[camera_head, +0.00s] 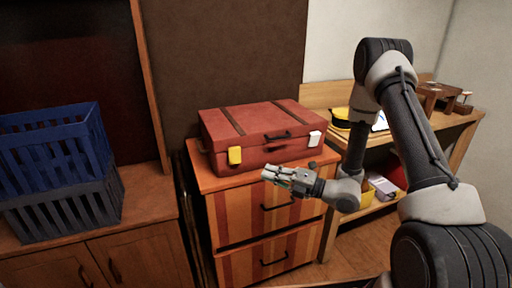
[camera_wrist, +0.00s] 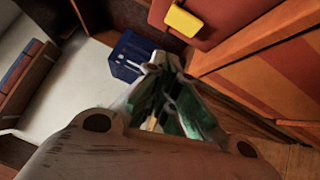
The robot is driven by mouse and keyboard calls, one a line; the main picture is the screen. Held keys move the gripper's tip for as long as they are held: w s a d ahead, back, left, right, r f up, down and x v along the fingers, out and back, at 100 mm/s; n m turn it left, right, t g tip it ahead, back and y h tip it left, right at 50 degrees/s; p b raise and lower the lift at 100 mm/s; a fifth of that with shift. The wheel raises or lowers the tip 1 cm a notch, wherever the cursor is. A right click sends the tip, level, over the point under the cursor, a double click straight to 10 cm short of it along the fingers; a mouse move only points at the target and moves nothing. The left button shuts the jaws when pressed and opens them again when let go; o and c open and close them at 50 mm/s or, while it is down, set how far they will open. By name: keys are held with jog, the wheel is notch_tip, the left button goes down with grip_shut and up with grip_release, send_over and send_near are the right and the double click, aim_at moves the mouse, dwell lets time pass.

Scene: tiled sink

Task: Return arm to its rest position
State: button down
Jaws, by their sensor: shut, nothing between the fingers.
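My gripper (camera_head: 272,174) is shut and empty. In the head view it points left, in front of the striped drawer cabinet and below the red suitcase. My grey and black arm bends down from the right side of the head view to reach it. In the wrist view the fingers of my gripper (camera_wrist: 163,62) are together, with nothing seen between them.
A red suitcase (camera_head: 255,125) lies on the drawer cabinet (camera_head: 232,217). Its yellow latch (camera_wrist: 184,21) shows in the wrist view. Blue and grey crates (camera_head: 62,205) stand on a wooden cabinet at left. A wooden desk (camera_head: 455,123) with several objects stands behind my arm.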

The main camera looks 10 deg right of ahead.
jog(key=s+f+n+g, duration=0.2)
jog(key=s+n+g, duration=0.7)
jog(key=s+n, duration=0.35)
jog(key=s+d+r+n+g+h, duration=0.4)
jog(key=s+d+n+g+h, duration=0.2)
jog(key=s+d+n, duration=0.5)
jog(key=d+r+n+t+h, duration=0.4)
jog(key=d+r+n+h, duration=0.45)
jog(key=d+n, duration=0.4)
notch_tip(320, 180, up, 11)
jog(key=s+d+n+t+h, duration=0.1)
jog(key=n+t+h, duration=0.1)
jog(key=t, duration=0.4)
jog(key=shift+s+d+n, duration=0.2)
jog(key=shift+s+n, duration=0.2)
jog(key=shift+n, duration=0.3)
